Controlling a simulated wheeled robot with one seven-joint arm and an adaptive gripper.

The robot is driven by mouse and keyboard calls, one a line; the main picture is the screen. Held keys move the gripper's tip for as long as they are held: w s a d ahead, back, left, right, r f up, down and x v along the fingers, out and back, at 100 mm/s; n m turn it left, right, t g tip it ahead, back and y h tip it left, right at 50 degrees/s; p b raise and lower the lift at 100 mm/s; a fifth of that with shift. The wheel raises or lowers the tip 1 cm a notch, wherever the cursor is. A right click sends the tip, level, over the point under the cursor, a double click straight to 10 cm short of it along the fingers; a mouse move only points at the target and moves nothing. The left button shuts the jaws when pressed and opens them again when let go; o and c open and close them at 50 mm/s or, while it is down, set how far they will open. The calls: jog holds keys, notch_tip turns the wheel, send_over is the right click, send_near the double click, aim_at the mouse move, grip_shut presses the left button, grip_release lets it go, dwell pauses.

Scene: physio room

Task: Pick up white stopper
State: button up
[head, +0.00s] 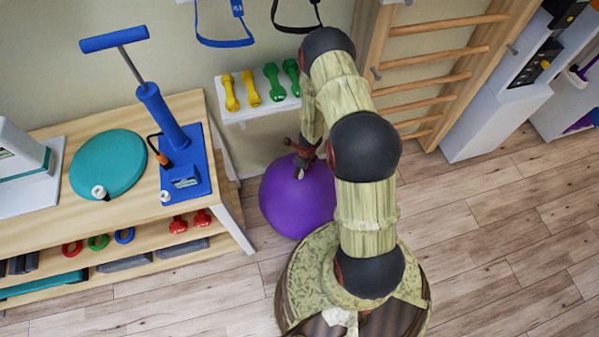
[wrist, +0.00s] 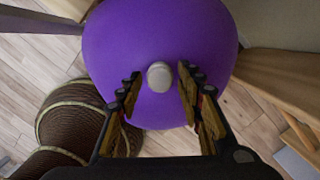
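A small round greyish-white stopper (wrist: 159,75) sits on the purple exercise ball (wrist: 120,40), facing my wrist camera. My gripper (wrist: 159,88) is open and empty. Its fingers show to the left and right of the stopper in the wrist view, with gaps on both sides; I cannot tell how far above it they are.
The ball stands on the floor between a wooden bench (head: 40,215) and wall bars (head: 430,75). On the bench are a teal disc (head: 110,160) and a blue pump (head: 163,115). A shelf with yellow dumbbells (head: 230,92) and green dumbbells (head: 273,82) is behind. Floor at right is clear.

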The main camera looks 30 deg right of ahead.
jog(key=c, duration=0.6)
jog(key=shift+c, duration=0.7)
